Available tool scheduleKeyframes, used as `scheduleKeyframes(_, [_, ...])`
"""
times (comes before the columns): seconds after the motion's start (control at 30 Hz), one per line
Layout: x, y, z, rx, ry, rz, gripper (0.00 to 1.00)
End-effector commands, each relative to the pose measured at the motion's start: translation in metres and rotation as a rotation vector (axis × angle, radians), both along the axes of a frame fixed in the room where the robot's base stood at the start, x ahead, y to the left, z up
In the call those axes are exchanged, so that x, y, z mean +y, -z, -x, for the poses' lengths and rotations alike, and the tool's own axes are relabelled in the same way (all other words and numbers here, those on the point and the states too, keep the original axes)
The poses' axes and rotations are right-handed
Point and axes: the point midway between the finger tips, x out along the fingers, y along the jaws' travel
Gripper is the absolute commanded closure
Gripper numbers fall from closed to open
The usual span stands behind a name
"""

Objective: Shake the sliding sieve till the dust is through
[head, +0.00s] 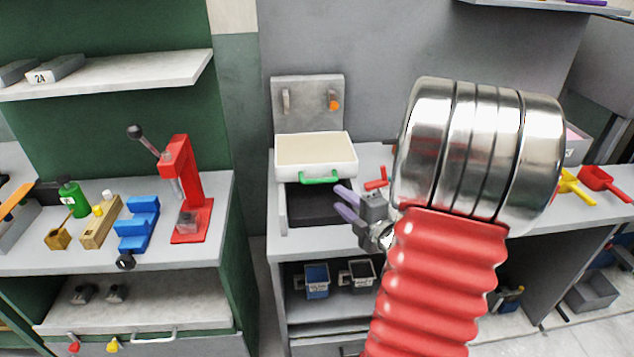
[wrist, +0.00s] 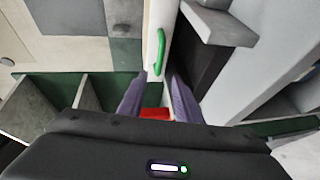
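The sliding sieve (head: 345,170) is a white frame with a cream, flat surface inside. It stands on a grey stand at the back of the middle counter. Its green handle (head: 319,178) is on the front wall and also shows in the wrist view (wrist: 160,52). A dark tray (head: 318,205) lies open below and in front of the sieve. My gripper (head: 343,200), with two purple fingers, is in front and to the right of the handle, apart from it. In the wrist view the fingers (wrist: 157,92) are spread with the handle beyond their tips. Whether dust lies in the sieve is too small to tell.
A red piece (head: 377,180) lies on the counter right of the sieve. A back plate (head: 308,98) with an orange knob stands behind it. A red press (head: 190,190) and blue block (head: 138,225) are on the left bench. My arm hides the counter's right part.

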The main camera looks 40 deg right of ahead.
Motion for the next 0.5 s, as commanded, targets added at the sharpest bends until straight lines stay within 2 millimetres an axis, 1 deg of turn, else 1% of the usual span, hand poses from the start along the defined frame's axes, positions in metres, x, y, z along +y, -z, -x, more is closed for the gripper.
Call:
scheduleKeyframes(0.13, [-0.001,0.002,-0.008,0.002,-0.002,-0.001,0.69])
scheduleKeyframes(0.27, [-0.004,0.005,-0.022,0.002,-0.002,-0.001,0.69])
scheduleKeyframes(0.5, [-0.010,0.011,-0.056,0.001,-0.003,-0.002,0.69])
